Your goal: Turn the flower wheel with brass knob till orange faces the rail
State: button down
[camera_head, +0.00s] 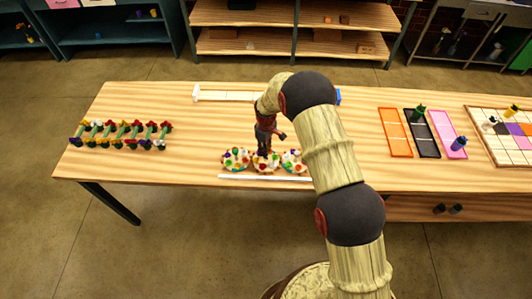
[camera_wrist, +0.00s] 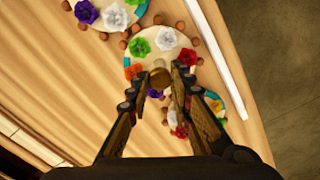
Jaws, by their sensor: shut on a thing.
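Three round flower wheels stand in a row along the near table edge: a left wheel (camera_head: 236,158), a middle wheel (camera_head: 262,168) and a right wheel (camera_head: 292,161). The middle wheel (camera_wrist: 152,58) shows green, white, red and purple flowers around its rim in the wrist view. Its red flower (camera_wrist: 187,57) is on the side toward the white rail (camera_wrist: 220,60). My gripper (camera_wrist: 164,84) reaches down over this wheel, shut on the brass knob (camera_wrist: 158,77).
The white rail (camera_head: 265,178) runs along the near table edge, close to the wheels. A rack of coloured flowers (camera_head: 120,132) stands at the left. Orange, black and pink trays (camera_head: 396,131) and a tiled board (camera_head: 490,150) are at the right.

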jog(key=m+b, duration=0.3)
jog(key=m, duration=0.1)
jog(key=shift+f+m, duration=0.15)
jog(key=shift+m, duration=0.15)
jog(key=m+b, duration=0.2)
jog(key=m, duration=0.1)
jog(key=shift+m, duration=0.4)
jog(key=m+b, duration=0.1)
jog(key=m, duration=0.2)
jog(key=shift+m+b, duration=0.3)
jog(key=shift+b, duration=0.1)
jog(key=m+b, duration=0.1)
jog(key=m, duration=0.3)
jog(key=shift+m, duration=0.3)
jog(key=m, duration=0.1)
jog(key=m+b, duration=0.1)
jog(key=m, duration=0.1)
jog(key=shift+r+m, duration=0.2)
jog(key=shift+m, duration=0.1)
jog(key=m+b, duration=0.1)
jog(key=m, duration=0.7)
jog(key=shift+w+m, duration=0.1)
jog(key=shift+m, duration=0.3)
jog(key=shift+m+b, duration=0.35)
jog(key=shift+m, duration=1.25)
jog(key=shift+r, duration=0.1)
